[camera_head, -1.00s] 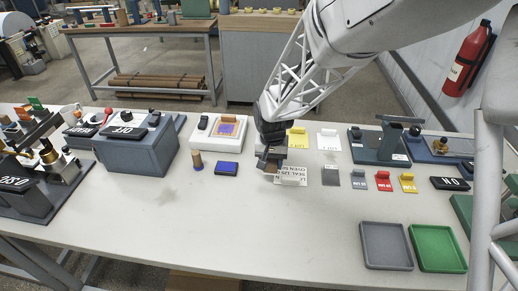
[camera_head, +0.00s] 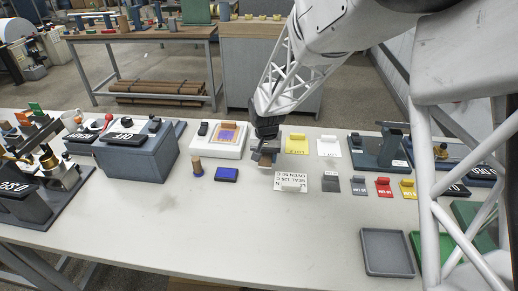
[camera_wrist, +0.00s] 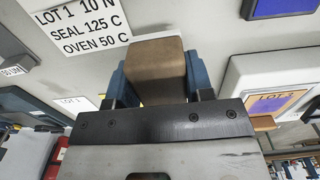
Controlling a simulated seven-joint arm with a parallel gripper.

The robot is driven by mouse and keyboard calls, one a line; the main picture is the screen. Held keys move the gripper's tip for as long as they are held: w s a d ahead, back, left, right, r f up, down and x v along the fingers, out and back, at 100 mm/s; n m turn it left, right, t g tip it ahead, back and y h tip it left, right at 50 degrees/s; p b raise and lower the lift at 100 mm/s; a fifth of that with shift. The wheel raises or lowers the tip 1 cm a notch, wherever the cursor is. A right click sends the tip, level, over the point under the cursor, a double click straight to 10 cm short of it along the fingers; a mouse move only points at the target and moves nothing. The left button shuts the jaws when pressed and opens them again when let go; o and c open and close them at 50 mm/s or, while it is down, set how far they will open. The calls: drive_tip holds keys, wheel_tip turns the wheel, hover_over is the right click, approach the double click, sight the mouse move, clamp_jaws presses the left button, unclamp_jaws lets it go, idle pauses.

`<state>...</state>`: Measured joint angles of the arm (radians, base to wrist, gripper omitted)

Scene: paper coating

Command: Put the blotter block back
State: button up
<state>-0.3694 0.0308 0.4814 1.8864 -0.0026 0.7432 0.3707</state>
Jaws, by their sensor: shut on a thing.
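My gripper (camera_head: 265,150) is shut on a brown block, taken to be the blotter block (camera_wrist: 157,68). In the wrist view the block sits between the two blue fingers. In the head view the gripper hangs over the bench, just behind a white label card (camera_head: 291,181) reading LOT 1, SEAL 125 C, OVEN 50 C; I cannot tell its exact height. The card also shows in the wrist view (camera_wrist: 80,30). To the gripper's left is a white unit (camera_head: 205,149) with an orange and purple sheet (camera_head: 226,135) on it.
A wooden-handled stamp (camera_head: 197,167) and a blue pad (camera_head: 227,174) stand left of the card. Yellow (camera_head: 297,143) and white (camera_head: 328,146) pieces are to the right, with small grey, red and yellow blocks. A grey tray (camera_head: 386,252) is at front right. The front middle bench is clear.

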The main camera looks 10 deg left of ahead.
drive_tip(key=w+a, duration=0.1)
drive_tip(key=w, duration=0.2)
drive_tip(key=w+a, duration=0.1)
drive_tip(key=w, duration=0.2)
drive_tip(key=w+a+f, duration=0.1)
drive_tip(key=w, duration=0.2)
drive_tip(key=shift+a, duration=0.2)
drive_tip(key=shift+f, duration=1.75)
drive_tip(key=shift+f, duration=0.1)
drive_tip(key=o, duration=0.9)
wheel_tip(320, 180, up, 12)
